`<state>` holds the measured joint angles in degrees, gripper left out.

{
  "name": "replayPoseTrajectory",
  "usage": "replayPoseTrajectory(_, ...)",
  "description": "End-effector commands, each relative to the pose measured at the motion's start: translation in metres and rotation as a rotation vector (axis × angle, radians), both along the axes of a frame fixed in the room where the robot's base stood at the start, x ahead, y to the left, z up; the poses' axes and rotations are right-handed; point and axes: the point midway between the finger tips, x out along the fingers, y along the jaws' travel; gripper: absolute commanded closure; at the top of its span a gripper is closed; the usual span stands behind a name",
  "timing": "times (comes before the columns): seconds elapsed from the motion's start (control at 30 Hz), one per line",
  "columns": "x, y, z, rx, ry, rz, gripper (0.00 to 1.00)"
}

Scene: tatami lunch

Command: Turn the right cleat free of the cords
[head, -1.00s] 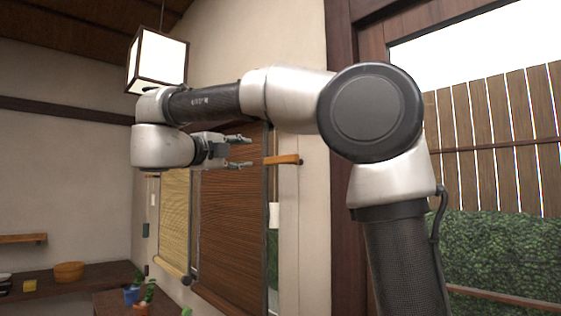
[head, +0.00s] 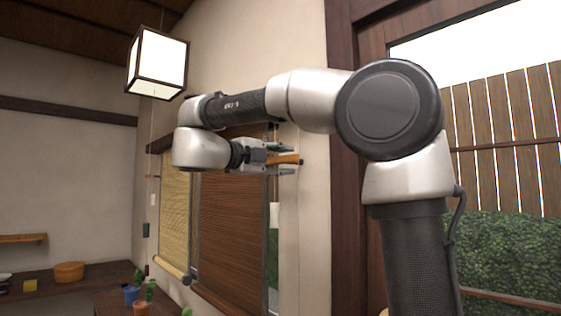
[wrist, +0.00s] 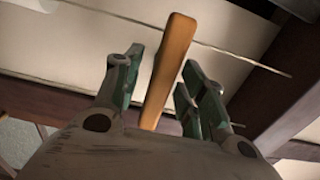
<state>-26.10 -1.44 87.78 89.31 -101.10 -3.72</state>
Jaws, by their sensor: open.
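The right cleat, an orange-brown wooden bar (head: 286,159), sticks out level at the wall beside the dark blind. In the wrist view the wooden bar (wrist: 168,66) runs lengthwise between the fingers. My gripper (head: 284,160) is open around the cleat, one finger above it and one below. In the wrist view my gripper (wrist: 160,82) shows gaps between the bar and the green fingers on both sides. A thin cord crosses behind the bar in the wrist view. How the cords lie on the cleat is hidden.
A dark slatted blind (head: 232,220) and a yellow blind (head: 174,215) hang on the wall. A white lantern (head: 157,63) hangs at upper left. Potted plants (head: 140,306) stand low down. A wooden post (head: 342,190) rises right of the cleat.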

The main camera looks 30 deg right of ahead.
Motion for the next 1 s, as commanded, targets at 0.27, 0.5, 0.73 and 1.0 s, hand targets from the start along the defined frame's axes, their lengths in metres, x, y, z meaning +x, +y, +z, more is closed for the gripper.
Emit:
replayPoseTrajectory(0.27, 0.0000, 0.0003, 0.0001, 0.000, 0.000, 0.000, 0.88)
replayPoseTrajectory(0.5, 0.0000, 0.0004, -0.0001, -0.001, 0.002, 0.000, 1.00)
replayPoseTrajectory(0.73, 0.0000, 0.0004, -0.0002, -0.012, 0.045, 0.000, 1.00)
replayPoseTrajectory(1.0, 0.0000, 0.0005, -0.0004, -0.055, 0.210, 0.000, 1.00)
